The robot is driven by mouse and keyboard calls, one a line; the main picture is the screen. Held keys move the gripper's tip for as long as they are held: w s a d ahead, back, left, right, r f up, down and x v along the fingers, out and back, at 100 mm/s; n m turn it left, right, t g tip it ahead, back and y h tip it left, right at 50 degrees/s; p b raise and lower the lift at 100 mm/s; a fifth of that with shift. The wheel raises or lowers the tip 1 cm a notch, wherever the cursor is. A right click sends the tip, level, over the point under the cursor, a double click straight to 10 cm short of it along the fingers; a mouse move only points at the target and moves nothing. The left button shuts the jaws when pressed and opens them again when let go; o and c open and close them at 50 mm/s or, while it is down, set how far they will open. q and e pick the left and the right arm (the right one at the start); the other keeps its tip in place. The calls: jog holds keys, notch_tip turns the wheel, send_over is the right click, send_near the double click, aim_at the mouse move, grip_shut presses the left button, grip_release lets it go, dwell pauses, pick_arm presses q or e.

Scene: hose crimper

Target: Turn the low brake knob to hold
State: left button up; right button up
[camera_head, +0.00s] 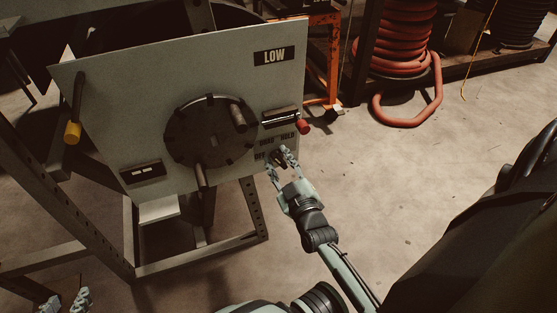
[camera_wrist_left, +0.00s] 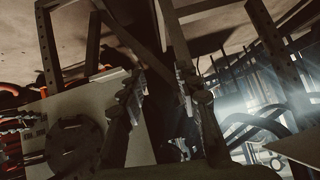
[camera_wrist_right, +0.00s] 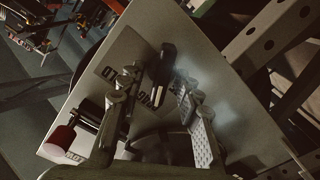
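The light grey panel (camera_head: 110,110) bears a LOW label (camera_head: 274,57). Its dark brake knob (camera_head: 279,158) sits low on the right side, near the OFF, DRAG and HOLD markings. In the right wrist view the black knob (camera_wrist_right: 166,62) appears just beyond the fingertips. My right gripper (camera_head: 279,162) is open at the panel, its two fingers on either side of the knob; I cannot tell whether they touch it. Fingers hide part of the lettering, and the knob's setting is unclear. My left gripper (camera_head: 65,301) is open and empty, low at the far left.
A red-tipped lever (camera_head: 303,127) sits just above the knob. A large dark wheel (camera_head: 210,130) with a handle is mid-panel, and a yellow-tipped lever (camera_head: 72,132) is at left. A metal frame (camera_head: 200,260) carries the panel. Red hose (camera_head: 410,115) lies at back right; floor right is clear.

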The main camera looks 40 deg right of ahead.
grip_shut()
pick_arm(q)
jog(key=s+a+f+n+g+y+p, duration=0.1)
jog(key=s+a+f+g+p, duration=0.15)
jog(key=s+a, duration=0.2)
jog(key=s+a+f+g+y+p, duration=0.1)
jog(key=s+a+f+g+y, duration=0.1)
jog(key=s+a+g, duration=0.3)
pick_arm(e)
jog(key=m, duration=0.4)
jog(key=shift+d+r, duration=0.1)
jog(key=shift+r, duration=0.1)
jog(key=m, duration=0.3)
jog(key=shift+d, duration=0.1)
jog(key=shift+s+d+f+m+p, duration=0.1)
jog(key=shift+m+p, duration=0.45)
jog(key=shift+m, duration=1.65)
pick_arm(q)
notch_tip(320, 180, down, 6)
jog(key=w+d, duration=0.1)
jog(key=shift+t+h, duration=0.3)
jog(key=shift+t, duration=0.15)
jog(key=shift+f, duration=0.15)
pick_arm(e)
jog(key=shift+d+m, duration=0.1)
jog(key=shift+m, duration=0.3)
pick_arm(q)
jog(key=shift+d, duration=0.1)
